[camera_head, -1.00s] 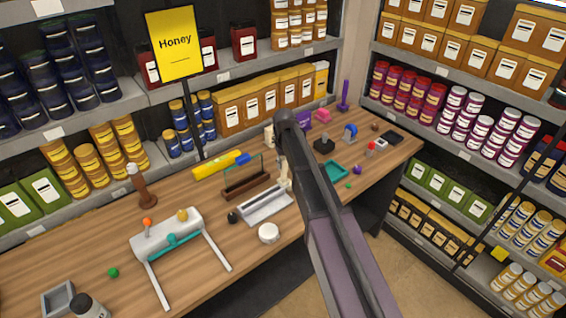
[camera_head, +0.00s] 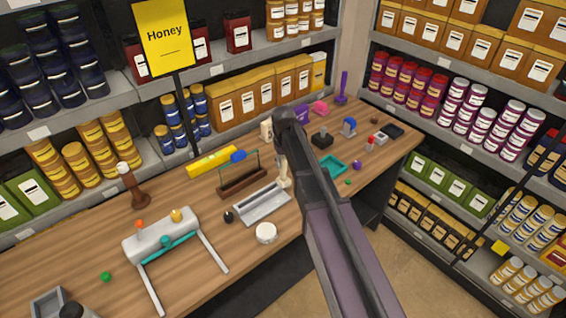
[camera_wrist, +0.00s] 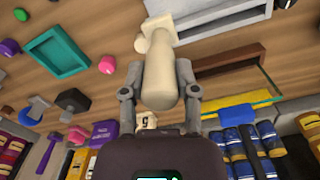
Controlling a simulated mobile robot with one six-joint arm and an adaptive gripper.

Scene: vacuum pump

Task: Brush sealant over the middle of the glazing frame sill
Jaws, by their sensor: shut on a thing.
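The glazing frame, a dark brown wooden sill (camera_head: 243,184) with a clear upright pane, stands mid-bench. In the wrist view its sill (camera_wrist: 222,59) lies right of my gripper. My gripper (camera_wrist: 158,88) is shut on the thick cream handle of a brush (camera_wrist: 160,72). The brush (camera_head: 284,172) points down near the right end of a pale grey tray (camera_head: 262,205), to the right of the sill. I cannot tell whether its tip touches the tray. My arm hides most of the gripper in the head view.
A yellow level (camera_head: 211,161) lies behind the sill and a blue item (camera_head: 238,156) is by the pane. A round white container (camera_head: 266,233) and a dark knob (camera_head: 229,216) are near the tray. A teal tray (camera_head: 333,166) lies right of my arm.

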